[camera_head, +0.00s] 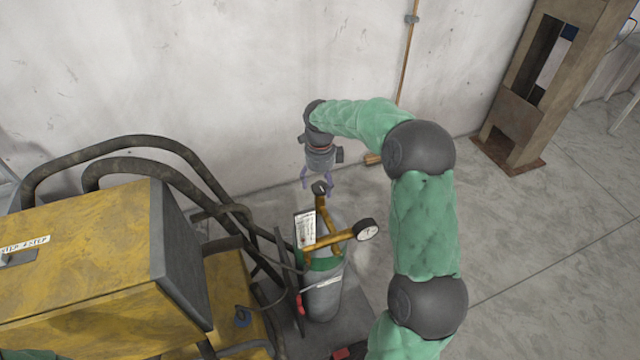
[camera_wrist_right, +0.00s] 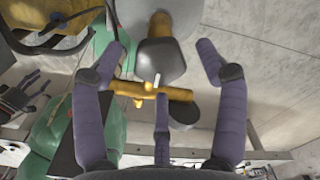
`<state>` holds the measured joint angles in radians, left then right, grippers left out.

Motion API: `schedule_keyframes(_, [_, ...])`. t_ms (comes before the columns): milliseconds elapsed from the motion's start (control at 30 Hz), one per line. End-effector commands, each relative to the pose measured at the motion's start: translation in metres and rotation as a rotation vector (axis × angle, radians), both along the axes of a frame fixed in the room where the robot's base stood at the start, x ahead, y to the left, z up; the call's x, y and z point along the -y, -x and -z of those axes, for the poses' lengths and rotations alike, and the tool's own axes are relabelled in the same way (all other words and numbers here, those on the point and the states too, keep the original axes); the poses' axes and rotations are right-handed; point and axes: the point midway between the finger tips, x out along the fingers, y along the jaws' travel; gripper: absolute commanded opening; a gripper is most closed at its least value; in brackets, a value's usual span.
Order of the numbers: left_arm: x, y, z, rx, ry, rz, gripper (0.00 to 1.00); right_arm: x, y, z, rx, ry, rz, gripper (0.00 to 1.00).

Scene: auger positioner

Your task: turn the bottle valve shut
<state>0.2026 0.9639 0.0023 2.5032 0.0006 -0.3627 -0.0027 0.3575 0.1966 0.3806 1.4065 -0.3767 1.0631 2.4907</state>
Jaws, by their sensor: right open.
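The bottle (camera_head: 322,296) is a grey cylinder with a green top, standing upright beside the yellow machine. Its valve has a dark round knob (camera_head: 320,187) on top of a yellow pipe (camera_head: 322,210). My right gripper (camera_head: 318,182) is open, with its purple fingers pointing down around the knob. In the right wrist view the knob (camera_wrist_right: 160,60) lies between the spread fingers (camera_wrist_right: 160,70), with visible gaps at the sides. I cannot tell whether the third finger touches it. A dark fingered shape at the left of the wrist view looks like my left gripper (camera_wrist_right: 22,98); its opening is unclear.
A pressure gauge (camera_head: 366,230) sticks out right of the pipe. A white tag (camera_head: 305,228) hangs at the left. The yellow machine (camera_head: 85,260) and thick dark hoses (camera_head: 130,148) crowd the left. The wall is close behind; the floor at the right is free.

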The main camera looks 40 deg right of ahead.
Motion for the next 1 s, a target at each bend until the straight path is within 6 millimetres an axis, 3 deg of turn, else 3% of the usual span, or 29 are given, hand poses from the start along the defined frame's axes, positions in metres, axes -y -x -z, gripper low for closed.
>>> schedule_keyframes(500, [0.000, 0.000, 0.000, 0.000, 0.000, 0.000, 0.51, 0.000, -0.001, -0.093, 0.003, 0.001, -0.001, 0.73])
schedule_keyframes(700, [0.000, 0.000, 0.000, 0.000, 0.000, 0.000, 0.51, 0.000, 0.000, -0.108, 0.001, 0.000, 0.000, 0.73])
schedule_keyframes(1000, [0.000, 0.000, 0.000, 0.000, 0.000, 0.000, 0.51, 0.000, 0.000, -0.110, 0.001, 0.000, 0.000, 0.73])
